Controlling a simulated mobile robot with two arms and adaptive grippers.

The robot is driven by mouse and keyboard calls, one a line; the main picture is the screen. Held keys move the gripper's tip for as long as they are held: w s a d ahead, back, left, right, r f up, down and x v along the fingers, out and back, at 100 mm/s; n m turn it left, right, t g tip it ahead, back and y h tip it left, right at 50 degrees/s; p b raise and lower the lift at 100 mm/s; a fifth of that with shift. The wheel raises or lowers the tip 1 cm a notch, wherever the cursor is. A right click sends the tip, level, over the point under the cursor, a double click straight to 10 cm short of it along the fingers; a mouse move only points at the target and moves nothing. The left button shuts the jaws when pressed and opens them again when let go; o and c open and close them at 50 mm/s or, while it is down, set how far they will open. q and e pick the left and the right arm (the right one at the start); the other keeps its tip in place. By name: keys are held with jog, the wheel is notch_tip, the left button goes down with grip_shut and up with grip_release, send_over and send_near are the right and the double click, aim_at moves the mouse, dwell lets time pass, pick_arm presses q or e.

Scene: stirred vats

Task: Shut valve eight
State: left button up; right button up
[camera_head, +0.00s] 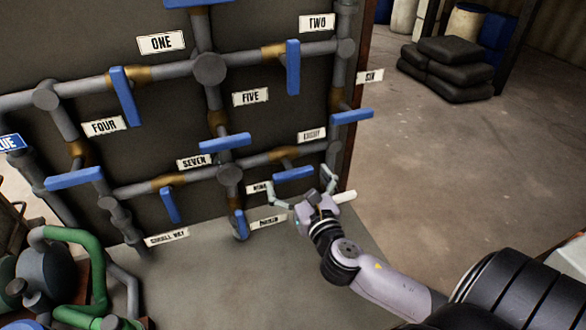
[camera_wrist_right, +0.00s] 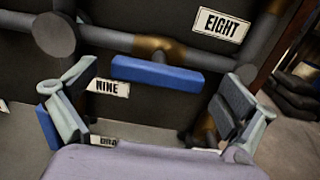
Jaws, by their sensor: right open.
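Valve eight has a brass body (camera_head: 285,153) on a grey pipe, with a blue lever handle (camera_head: 293,174) lying roughly along the pipe. Its label EIGHT (camera_wrist_right: 222,25) is clear in the right wrist view, where the handle (camera_wrist_right: 157,75) spans level below the brass body (camera_wrist_right: 158,48). My right gripper (camera_head: 300,184) is open and in front of the handle. In the right wrist view its fingers (camera_wrist_right: 158,98) stand wide apart, one on either side of the handle, with no contact visible. My left gripper is not in view.
The NINE label (camera_head: 259,188) and a lower blue handle (camera_head: 241,225) are close to my gripper's left finger. A vertical pipe (camera_head: 333,155) stands at the panel's right edge. Open floor (camera_head: 450,150) lies to the right.

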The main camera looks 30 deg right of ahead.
aim_at(290, 169)
jog(key=shift+x, duration=1.25)
jog(key=shift+c, duration=0.2)
jog(key=c, duration=1)
jog(key=shift+c, duration=0.2)
